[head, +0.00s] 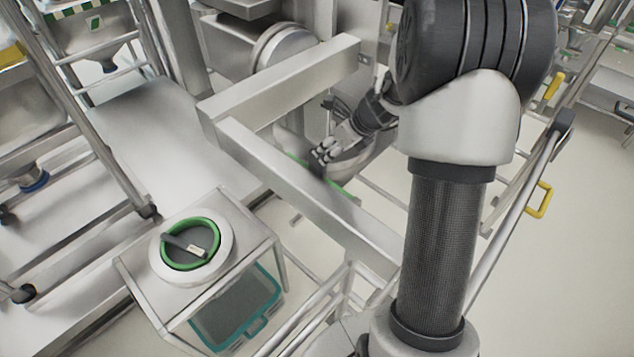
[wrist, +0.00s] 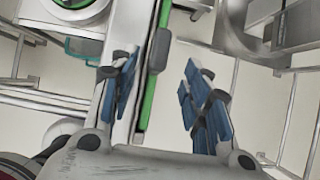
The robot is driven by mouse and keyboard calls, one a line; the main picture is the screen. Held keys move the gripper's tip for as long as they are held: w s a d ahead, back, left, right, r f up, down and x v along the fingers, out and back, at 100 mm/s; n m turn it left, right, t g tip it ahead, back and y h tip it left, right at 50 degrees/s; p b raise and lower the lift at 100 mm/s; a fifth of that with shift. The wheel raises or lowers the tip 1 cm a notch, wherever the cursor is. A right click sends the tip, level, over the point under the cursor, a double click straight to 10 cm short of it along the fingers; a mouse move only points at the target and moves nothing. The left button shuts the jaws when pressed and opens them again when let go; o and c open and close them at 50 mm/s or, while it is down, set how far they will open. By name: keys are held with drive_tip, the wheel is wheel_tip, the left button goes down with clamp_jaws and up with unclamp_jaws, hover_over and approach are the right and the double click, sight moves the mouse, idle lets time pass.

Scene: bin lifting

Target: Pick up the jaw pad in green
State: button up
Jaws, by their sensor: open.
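A long thin green strip, which looks like the green jaw pad (wrist: 148,98), runs along a metal beam in the wrist view. A dark grey block (wrist: 159,50) sits against it. In the head view, part of the green strip (head: 345,193) shows behind the beam, and the beam hides much of it. My gripper (wrist: 161,62) is open, with blue-padded fingers on either side of the strip's line of view. Nothing is between the fingers that I can see as held. In the head view my gripper (head: 322,152) is just behind the beam, close to the strip. I cannot tell whether it touches.
The heavy metal beam frame (head: 300,185) stands in front of my gripper. A cabinet at lower left has a round green-rimmed opening (head: 190,243) on top and a teal bin (head: 240,312) inside. Rails with yellow handles (head: 540,199) stand at right. Pale floor shows between.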

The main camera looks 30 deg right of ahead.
drive_tip(key=b, duration=0.2)
hover_over(317, 174)
drive_tip(key=w, duration=0.1)
drive_tip(key=f, duration=0.5)
drive_tip(key=shift+d+f, duration=0.3)
drive_tip(key=shift+f, duration=0.05)
drive_tip(key=shift+r, duration=0.1)
clamp_jaws()
